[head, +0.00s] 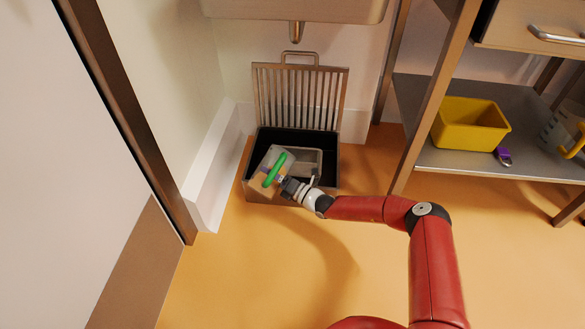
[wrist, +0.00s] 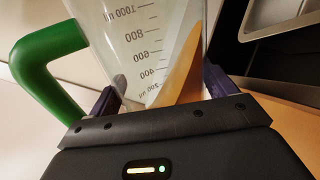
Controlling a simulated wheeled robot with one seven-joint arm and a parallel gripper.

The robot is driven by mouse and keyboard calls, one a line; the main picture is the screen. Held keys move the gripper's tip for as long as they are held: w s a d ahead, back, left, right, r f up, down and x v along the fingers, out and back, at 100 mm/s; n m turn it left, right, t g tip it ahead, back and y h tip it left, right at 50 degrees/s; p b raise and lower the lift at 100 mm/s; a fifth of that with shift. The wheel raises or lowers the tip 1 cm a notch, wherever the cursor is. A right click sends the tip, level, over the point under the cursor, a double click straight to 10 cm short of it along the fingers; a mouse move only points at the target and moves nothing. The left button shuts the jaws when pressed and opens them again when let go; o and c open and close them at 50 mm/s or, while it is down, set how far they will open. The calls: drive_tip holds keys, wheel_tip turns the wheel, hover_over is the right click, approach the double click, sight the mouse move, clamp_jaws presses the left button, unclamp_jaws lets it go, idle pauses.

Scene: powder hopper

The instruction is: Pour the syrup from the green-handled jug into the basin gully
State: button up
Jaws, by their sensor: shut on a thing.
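The clear jug with the green handle (head: 275,168) is held over the open basin gully (head: 332,172), at its front left, and looks tilted. In the wrist view the jug (wrist: 142,42) shows printed volume marks, with its green handle (wrist: 38,62) at left. An amber-orange wedge shows in or through its wall; I cannot tell whether it is syrup or floor. My gripper (head: 285,185) is shut on the jug, its purple fingers on both sides of the body (wrist: 160,92). I see no falling stream. The jug hides part of the gully.
The slatted grate (head: 300,98) stands upright at the gully's back. A sink basin (head: 290,8) with a drain spout hangs above. A shelf at right holds a yellow tub (head: 470,126), a purple object (head: 503,157) and a yellow-handled jug (head: 558,132). Floor in front is clear.

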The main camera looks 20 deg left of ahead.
drive_tip(key=shift+w+r+m, duration=0.1)
drive_tip(key=shift+m, duration=1.1)
idle(0.5)
drive_tip(key=shift+w+d+m+t+b, duration=0.3)
drive_tip(key=shift+w+m+b, duration=0.4)
drive_tip(key=shift+m+b, duration=0.3)
idle(2.5)
drive_tip(key=shift+w+r+m, duration=0.25)
drive_tip(key=shift+r+m, duration=0.35)
drive_tip(key=shift+m, duration=0.3)
idle(1.9)
